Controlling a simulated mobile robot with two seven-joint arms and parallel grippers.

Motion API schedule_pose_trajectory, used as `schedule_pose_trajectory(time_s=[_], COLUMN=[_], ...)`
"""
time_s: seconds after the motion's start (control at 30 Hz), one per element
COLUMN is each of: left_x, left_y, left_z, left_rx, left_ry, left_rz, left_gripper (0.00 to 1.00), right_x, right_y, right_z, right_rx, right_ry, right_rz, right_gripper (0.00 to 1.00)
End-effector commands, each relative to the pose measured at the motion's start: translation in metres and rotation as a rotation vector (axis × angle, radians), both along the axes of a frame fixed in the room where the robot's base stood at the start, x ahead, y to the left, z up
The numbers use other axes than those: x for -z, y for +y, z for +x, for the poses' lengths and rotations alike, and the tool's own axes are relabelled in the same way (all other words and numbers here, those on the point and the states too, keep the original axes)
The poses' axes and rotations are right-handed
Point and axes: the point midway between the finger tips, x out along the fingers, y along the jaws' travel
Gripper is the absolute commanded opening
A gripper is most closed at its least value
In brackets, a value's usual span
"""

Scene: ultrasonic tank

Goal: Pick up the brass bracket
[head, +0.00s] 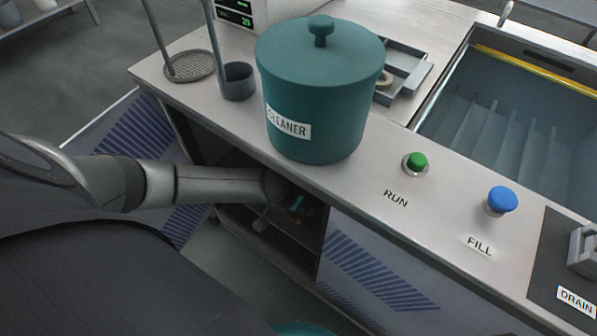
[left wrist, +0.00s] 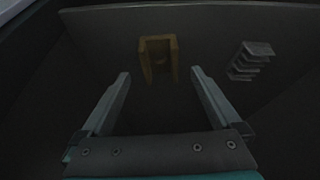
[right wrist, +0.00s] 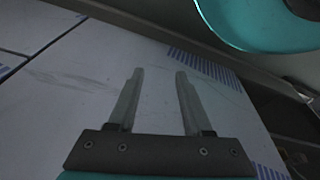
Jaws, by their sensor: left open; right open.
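The brass bracket (left wrist: 146,62) shows in the left wrist view as a dull brown-gold U shape with two upright sides. It sits in a dark compartment, ahead of my left gripper (left wrist: 160,76). My left gripper is open and empty, its two fingers pointing toward the bracket with a gap between them and it. In the head view my left arm reaches into the open compartment under the counter, and the bracket cannot be made out there. My right gripper (right wrist: 160,73) is open and empty, in front of a pale striped panel (right wrist: 75,95).
A grey finned part (left wrist: 250,60) lies right of the bracket in the compartment. The counter (head: 380,185) above carries a teal CLEANER pot (head: 320,110), a green RUN button (head: 416,161) and a blue FILL button (head: 501,199). The tank (head: 510,120) is behind at right.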

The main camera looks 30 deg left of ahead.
Motion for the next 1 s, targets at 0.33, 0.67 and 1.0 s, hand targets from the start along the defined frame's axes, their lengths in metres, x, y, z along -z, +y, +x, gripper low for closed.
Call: schedule_pose_trajectory(time_s=[0.33,0.67,1.0], left_x=[0.022,0.025,0.025], left_y=[0.0,0.0,0.0], left_z=[0.008,0.01,0.01], left_rx=[-0.001,-0.001,-0.001], left_ry=[0.001,0.001,0.001], left_rz=[0.0,0.0,0.0], left_gripper=[0.97,0.97,0.68], right_x=[-0.03,-0.039,-0.038], right_y=[0.004,0.004,0.005], right_z=[0.018,0.021,0.021], right_rx=[0.003,0.003,0.003], right_ry=[-0.045,-0.055,-0.054], right_rz=[0.008,0.01,0.01], right_gripper=[0.5,0.5,0.5])
